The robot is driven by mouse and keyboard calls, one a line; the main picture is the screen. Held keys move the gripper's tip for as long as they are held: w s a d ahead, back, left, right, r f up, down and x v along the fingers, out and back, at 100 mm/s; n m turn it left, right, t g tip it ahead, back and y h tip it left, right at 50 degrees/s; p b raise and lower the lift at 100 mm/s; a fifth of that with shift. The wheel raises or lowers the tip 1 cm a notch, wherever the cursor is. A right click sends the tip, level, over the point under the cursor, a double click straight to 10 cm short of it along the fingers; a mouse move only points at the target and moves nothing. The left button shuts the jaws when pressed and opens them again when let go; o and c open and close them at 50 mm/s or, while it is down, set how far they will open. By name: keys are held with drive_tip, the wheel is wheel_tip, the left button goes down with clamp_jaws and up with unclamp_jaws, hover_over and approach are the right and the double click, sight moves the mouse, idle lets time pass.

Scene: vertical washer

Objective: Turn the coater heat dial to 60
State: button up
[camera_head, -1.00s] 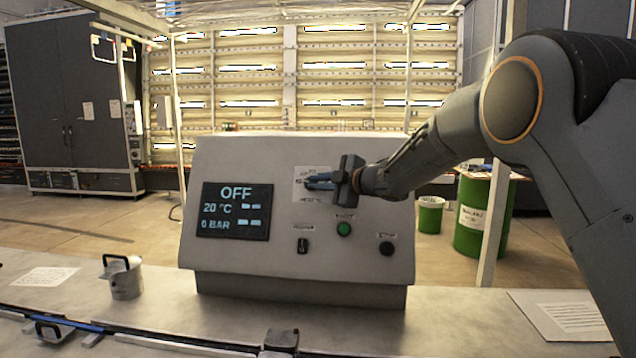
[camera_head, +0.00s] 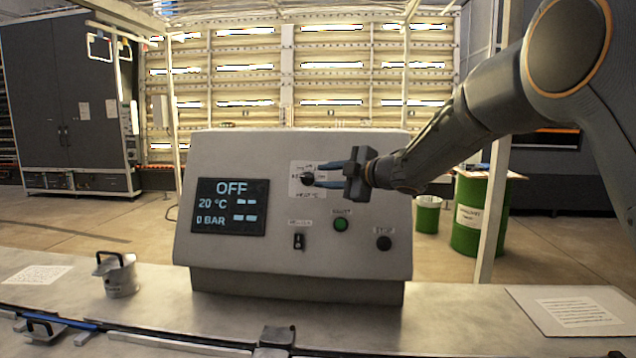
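The coater control panel (camera_head: 270,265) is a grey slanted box on the bench. Its dark display (camera_head: 232,207) reads OFF, 20 °C and 0 BAR. The heat dial (camera_head: 307,178) is a small dark knob on a white label plate in the upper middle of the panel. My gripper (camera_head: 318,177) comes from the right with two bluish fingers pointing left. The fingers are apart, one above the other, with their tips at the dial's right side. I cannot tell whether they touch it. Part of the label's scale is hidden by the fingers.
Below the dial are a dark switch (camera_head: 298,241), a green start button (camera_head: 341,224) and a black stop button (camera_head: 384,243). A metal lidded pot (camera_head: 121,278) stands on the bench (camera_head: 150,315) at left. A paper sheet on a board (camera_head: 580,311) lies at right.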

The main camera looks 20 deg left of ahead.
drive_tip(key=shift+b+v, duration=0.4)
drive_tip(key=shift+v, duration=1.05)
